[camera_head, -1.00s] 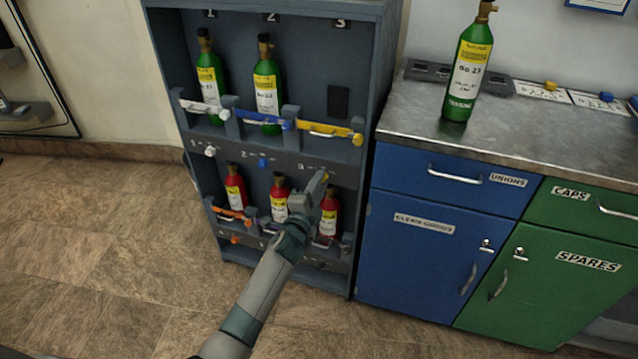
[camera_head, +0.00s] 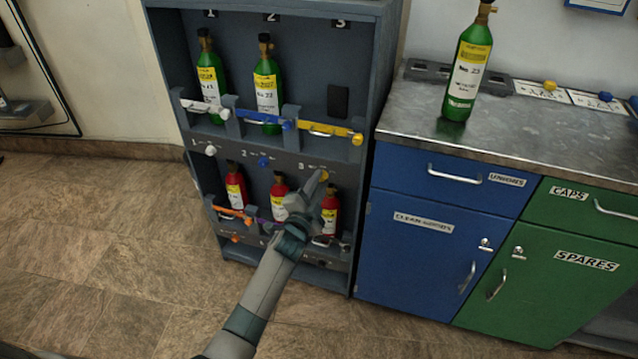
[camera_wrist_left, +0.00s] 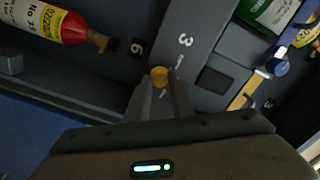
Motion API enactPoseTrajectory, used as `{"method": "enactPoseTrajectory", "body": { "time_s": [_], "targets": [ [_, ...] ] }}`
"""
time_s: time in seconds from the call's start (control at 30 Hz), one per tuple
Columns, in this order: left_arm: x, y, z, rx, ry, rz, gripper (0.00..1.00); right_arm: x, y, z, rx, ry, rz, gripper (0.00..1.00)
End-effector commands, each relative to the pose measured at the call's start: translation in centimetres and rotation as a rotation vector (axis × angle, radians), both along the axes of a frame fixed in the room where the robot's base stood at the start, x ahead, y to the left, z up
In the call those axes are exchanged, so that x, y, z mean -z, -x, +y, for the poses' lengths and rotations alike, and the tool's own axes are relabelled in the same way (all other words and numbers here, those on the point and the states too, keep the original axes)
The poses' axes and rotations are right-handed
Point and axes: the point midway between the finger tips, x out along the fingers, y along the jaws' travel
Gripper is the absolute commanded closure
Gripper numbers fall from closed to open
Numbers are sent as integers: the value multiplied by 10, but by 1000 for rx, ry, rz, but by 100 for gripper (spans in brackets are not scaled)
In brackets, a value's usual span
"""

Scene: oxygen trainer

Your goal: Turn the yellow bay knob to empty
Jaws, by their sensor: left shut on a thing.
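The yellow bay knob (camera_head: 325,175) sits on the rack's middle rail below bay 3. It also shows in the left wrist view (camera_wrist_left: 159,75), round and yellow between my fingertips. My left gripper (camera_head: 319,182) is shut on it, its fingers (camera_wrist_left: 160,88) on either side of the knob. Small white marks show on the rail by the knob, too small to read. I cannot tell which setting the knob points to. Bay 3 above holds no cylinder, and its yellow bar (camera_head: 330,131) lies across the front. My right gripper is not in view.
A white knob (camera_head: 210,150) and a blue knob (camera_head: 263,160) sit left on the same rail. Green cylinders stand in bays 1 and 2, red ones below. A green cylinder (camera_head: 467,68) stands on the metal counter (camera_head: 410,115) at right. The floor in front is clear.

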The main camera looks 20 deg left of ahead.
Motion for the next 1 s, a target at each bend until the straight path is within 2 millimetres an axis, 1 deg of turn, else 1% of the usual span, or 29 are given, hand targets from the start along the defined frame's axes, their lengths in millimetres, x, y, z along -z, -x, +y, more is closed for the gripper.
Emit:
{"method": "enactPoseTrajectory", "body": {
  "time_s": [0.03, 0.07, 0.1, 0.27, 0.47, 0.57, 0.67, 0.77, 0.87, 1.0],
  "targets": [
    [2, 1, 0, 0, 1, 4, 72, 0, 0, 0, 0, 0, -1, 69],
    [2, 1, 0, 0, 1, 4, 65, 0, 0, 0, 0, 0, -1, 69],
    [2, 1, 0, 0, 1, 4, 60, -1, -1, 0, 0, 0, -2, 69],
    [1, 0, 0, 0, 0, 2, 60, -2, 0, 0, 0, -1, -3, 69],
    [1, 2, 0, 0, -1, 1, 60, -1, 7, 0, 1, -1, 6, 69],
    [1, 6, 0, 0, -1, 1, 60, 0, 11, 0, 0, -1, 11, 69],
    [1, 14, 1, 0, -1, 1, 60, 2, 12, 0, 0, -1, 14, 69],
    [1, 25, 1, 0, -1, 2, 60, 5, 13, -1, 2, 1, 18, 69],
    [1, 41, 1, 0, -1, 2, 60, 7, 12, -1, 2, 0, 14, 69],
    [2, 67, 3, 0, -1, 4, 60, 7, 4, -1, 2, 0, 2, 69]
  ]
}}
